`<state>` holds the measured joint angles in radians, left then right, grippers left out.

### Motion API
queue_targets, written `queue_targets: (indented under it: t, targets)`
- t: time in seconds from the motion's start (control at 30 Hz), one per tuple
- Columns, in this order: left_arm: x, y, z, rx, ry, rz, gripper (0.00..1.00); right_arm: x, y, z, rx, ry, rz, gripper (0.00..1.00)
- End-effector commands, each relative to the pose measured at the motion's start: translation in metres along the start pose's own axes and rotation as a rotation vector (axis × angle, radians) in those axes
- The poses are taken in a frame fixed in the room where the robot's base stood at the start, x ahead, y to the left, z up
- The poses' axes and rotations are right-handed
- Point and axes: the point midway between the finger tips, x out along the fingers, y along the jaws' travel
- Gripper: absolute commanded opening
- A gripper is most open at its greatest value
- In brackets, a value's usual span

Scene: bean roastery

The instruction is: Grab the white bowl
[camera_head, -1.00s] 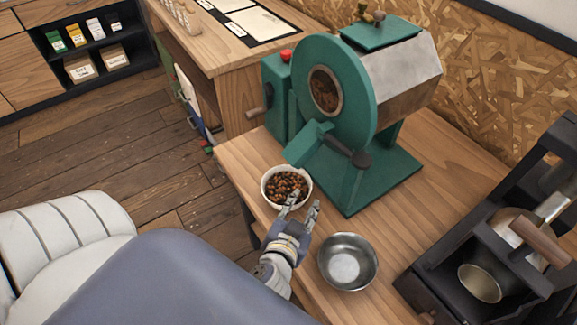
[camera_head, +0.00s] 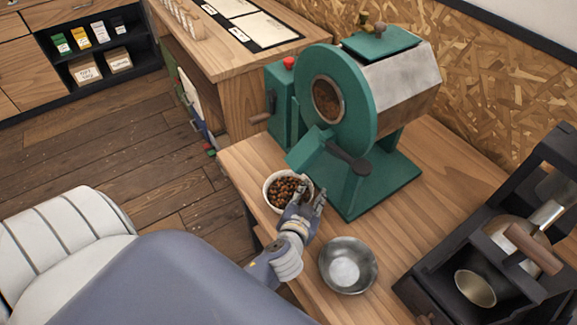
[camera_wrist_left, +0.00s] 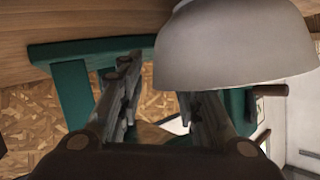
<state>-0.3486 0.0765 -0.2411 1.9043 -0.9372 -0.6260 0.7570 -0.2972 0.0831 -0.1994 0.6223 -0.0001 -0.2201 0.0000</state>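The white bowl (camera_head: 270,199) holds brown beans and stands upright on the wooden bench, just below the chute of the green roaster. My left gripper (camera_head: 312,189) is at the bowl's right side, with its fingers by the rim. In the left wrist view, the white bowl (camera_wrist_left: 235,45) fills the upper right and covers the tip of the right finger. The two fingers of my left gripper (camera_wrist_left: 163,80) are apart, with nothing seen clamped between them. I cannot tell whether a finger touches the bowl. My right gripper is not in view.
The green roaster (camera_head: 340,100) stands right behind the bowl, its dark handle (camera_head: 347,158) close to my gripper. A black machine (camera_head: 480,250) stands at the right. Bare bench (camera_head: 430,195) lies between.

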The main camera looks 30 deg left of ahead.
Motion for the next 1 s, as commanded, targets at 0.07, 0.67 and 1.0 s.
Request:
queue_targets:
  t: [0.07,0.67,1.0]
  targets:
    - [0.0,0.0,0.0,0.0,0.0,0.0,0.13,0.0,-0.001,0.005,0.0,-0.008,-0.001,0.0]
    - [-0.002,-0.002,-0.006,-0.001,0.003,-0.001,0.0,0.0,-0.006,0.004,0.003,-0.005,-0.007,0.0]
    - [-0.028,-0.022,-0.021,0.002,-0.002,-0.003,0.0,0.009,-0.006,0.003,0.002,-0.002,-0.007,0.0]
